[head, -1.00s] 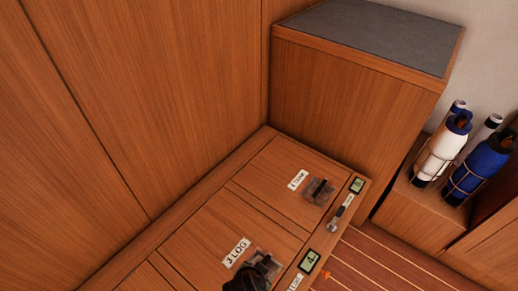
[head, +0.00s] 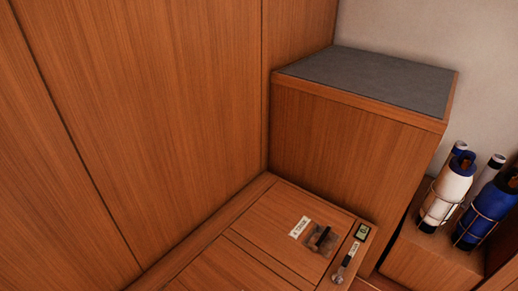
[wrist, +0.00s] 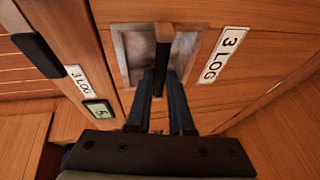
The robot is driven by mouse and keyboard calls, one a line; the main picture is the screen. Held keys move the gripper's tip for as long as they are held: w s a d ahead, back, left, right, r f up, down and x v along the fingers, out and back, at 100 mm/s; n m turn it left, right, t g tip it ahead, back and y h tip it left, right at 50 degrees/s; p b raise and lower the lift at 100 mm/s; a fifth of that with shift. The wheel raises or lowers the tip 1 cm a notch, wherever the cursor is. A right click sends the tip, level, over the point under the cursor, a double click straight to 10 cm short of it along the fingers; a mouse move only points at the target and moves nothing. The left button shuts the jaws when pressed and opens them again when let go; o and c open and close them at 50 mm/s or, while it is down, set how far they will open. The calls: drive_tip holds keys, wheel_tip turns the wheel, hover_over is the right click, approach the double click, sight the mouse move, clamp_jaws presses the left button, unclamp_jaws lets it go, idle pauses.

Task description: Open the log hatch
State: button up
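The log hatch (wrist: 215,85) fills the upper middle of the wrist view, with a "3 LOG" label (wrist: 225,55) on it. Its dark bar handle (wrist: 163,36) crosses a grey recessed plate (wrist: 128,52). My gripper (wrist: 162,80) reaches to this handle, with one finger on each side of the bar's near end. Whether the fingers press on the bar or stand slightly apart cannot be told. The hatch lid looks flush with the surface around it. In the head view only part of the log hatch (head: 222,272) shows at the bottom edge; my gripper is out of frame.
A neighbouring hatch (head: 275,225) has its own recessed handle (head: 322,238). A grey-topped cabinet (head: 375,80) rises behind it, and a wood wall (head: 150,120) stands left. White (head: 447,190) and blue (head: 487,213) bottles sit in racks at right. A second "3 LOG" label (wrist: 82,78) and small display (wrist: 100,112) are on the front edge strip.

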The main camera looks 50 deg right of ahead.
clamp_jaws()
idle(0.9)
drive_tip(key=shift+r, duration=0.1)
